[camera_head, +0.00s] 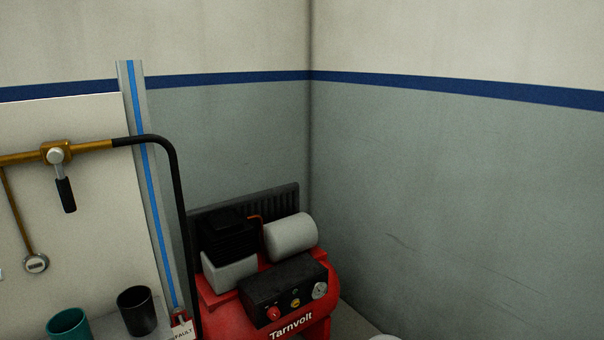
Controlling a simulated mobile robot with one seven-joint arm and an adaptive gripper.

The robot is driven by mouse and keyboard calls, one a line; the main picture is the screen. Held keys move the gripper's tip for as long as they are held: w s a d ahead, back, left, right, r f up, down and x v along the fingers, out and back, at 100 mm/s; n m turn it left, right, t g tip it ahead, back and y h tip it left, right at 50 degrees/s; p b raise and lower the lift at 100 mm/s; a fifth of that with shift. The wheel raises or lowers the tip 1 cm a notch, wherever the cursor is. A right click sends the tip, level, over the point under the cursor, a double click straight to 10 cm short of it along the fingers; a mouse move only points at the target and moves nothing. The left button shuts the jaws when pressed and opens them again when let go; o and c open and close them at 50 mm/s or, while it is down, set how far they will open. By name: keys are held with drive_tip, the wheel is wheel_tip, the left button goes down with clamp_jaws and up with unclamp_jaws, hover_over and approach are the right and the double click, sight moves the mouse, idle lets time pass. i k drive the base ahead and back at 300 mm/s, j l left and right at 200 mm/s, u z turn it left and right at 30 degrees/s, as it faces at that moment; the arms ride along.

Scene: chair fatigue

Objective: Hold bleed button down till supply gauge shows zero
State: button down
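A small round gauge (36,264) hangs at the lower end of a thin brass pipe on the pale panel at the left; its reading is too small to make out. A second round gauge (320,290) sits on the black control box of the red compressor; its needle cannot be read. The control box also bears a red knob or button (274,313) and a small yellow one (295,302). I cannot tell which control is the bleed button or which gauge is the supply gauge. My gripper is not in view.
A brass pipe with a black-handled valve (65,194) crosses the panel, and a black hose (177,165) drops from it. The red compressor (235,320) stands in the corner. A teal cup (69,324) and black cup (137,311) stand near a tag (183,331) reading "FAULT".

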sight(36, 264)
drive_tip(key=u, duration=1.8)
